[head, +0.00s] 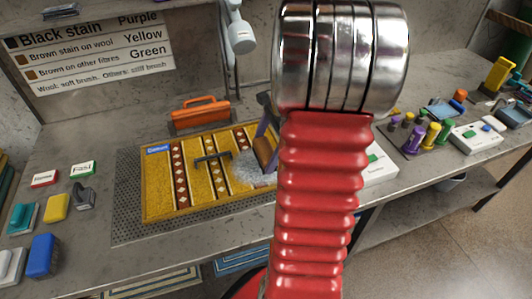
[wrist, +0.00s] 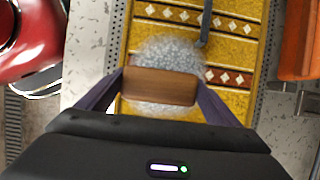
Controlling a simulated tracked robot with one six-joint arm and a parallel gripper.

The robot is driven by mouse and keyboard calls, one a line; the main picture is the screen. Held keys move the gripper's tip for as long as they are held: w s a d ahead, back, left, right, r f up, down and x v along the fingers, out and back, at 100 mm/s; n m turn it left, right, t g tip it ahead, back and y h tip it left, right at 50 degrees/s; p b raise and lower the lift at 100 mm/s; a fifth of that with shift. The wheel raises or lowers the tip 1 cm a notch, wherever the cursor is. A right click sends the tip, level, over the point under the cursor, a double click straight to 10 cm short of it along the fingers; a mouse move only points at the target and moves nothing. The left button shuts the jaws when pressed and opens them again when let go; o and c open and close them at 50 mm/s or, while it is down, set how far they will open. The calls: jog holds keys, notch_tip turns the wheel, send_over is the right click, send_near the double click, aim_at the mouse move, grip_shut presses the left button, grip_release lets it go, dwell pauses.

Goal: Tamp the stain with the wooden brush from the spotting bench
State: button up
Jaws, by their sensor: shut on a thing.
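The wooden brush (wrist: 160,87) is between the two fingers of my gripper (wrist: 160,92) in the wrist view, held crosswise over a whitish, foamy patch (wrist: 165,52) on the rug. In the head view the brush (head: 264,152) shows partly behind my red arm, at the right end of the patch (head: 248,170). The yellow striped rug (head: 155,190) lies on a perforated grey panel (head: 125,215). The patch hides any stain beneath it. I cannot tell whether the brush touches the rug.
A dark T-shaped tool (head: 212,158) lies on the rug beside the patch. Small boxes, brushes and a blue block (head: 43,256) sit at the left. Several coloured bottles (head: 415,138) stand at the right. A sign (head: 95,50) lists stain colours.

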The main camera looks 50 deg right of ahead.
jog(key=shift+r, duration=1.6)
